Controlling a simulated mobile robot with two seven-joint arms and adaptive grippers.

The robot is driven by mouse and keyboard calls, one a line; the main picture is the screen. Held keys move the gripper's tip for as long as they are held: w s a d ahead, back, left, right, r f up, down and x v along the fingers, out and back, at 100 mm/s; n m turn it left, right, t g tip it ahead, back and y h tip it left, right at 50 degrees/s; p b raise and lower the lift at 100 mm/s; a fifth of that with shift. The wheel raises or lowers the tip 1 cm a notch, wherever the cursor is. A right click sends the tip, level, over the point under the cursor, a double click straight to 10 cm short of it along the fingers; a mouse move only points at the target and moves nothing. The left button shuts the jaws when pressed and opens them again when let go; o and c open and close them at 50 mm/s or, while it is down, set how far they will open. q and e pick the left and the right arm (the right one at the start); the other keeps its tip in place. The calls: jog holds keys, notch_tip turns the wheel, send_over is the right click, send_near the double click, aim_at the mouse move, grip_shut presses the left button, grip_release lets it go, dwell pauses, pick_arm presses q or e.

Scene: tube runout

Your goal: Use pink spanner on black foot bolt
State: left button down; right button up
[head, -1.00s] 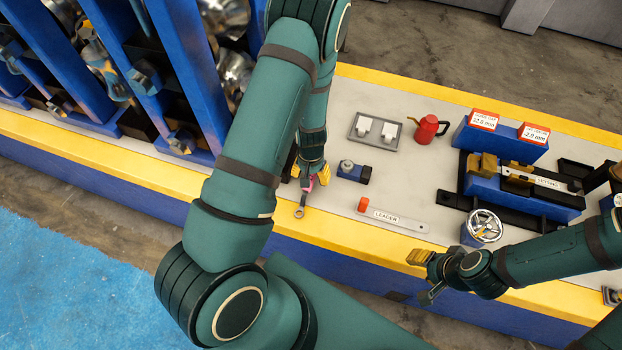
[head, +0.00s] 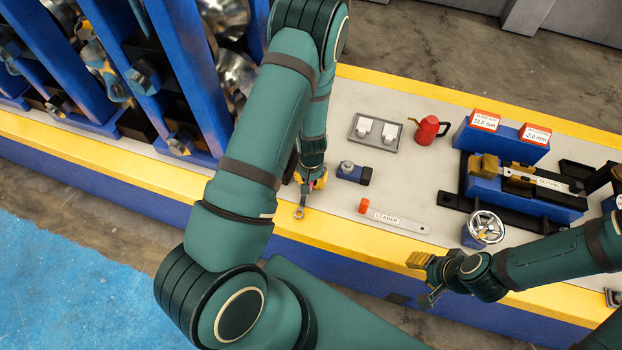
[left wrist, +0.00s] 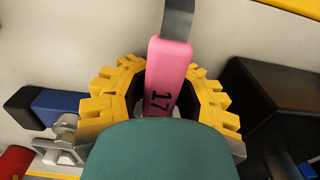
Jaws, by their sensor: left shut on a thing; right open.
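The pink spanner (left wrist: 165,80), marked 17, is between the yellow finger pads of my left gripper (left wrist: 158,90), which is shut on its handle. In the head view my left gripper (head: 311,183) points down at the bench, and the spanner's metal ring end (head: 299,212) sticks out towards the front edge. Bolts on black feet show at the base of the blue frames, one near (head: 181,143) and one further left (head: 60,105). I cannot tell which is the task's bolt. My right gripper (head: 424,280) is open and empty at the bench's front edge.
A small blue block with a metal knob (head: 353,172) stands just right of my left gripper. The leader strip (head: 395,219), grey tray (head: 376,131), red can (head: 428,130) and blue vice (head: 525,190) lie further right. A dark block (left wrist: 265,100) is close by in the wrist view.

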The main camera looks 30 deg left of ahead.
pick_arm(q)
jog(key=shift+r, duration=0.1)
notch_tip(320, 180, up, 10)
jog(key=shift+f+p, duration=0.1)
jog(key=shift+p, duration=1.1)
jog(key=c, duration=1.5)
grip_release()
grip_shut()
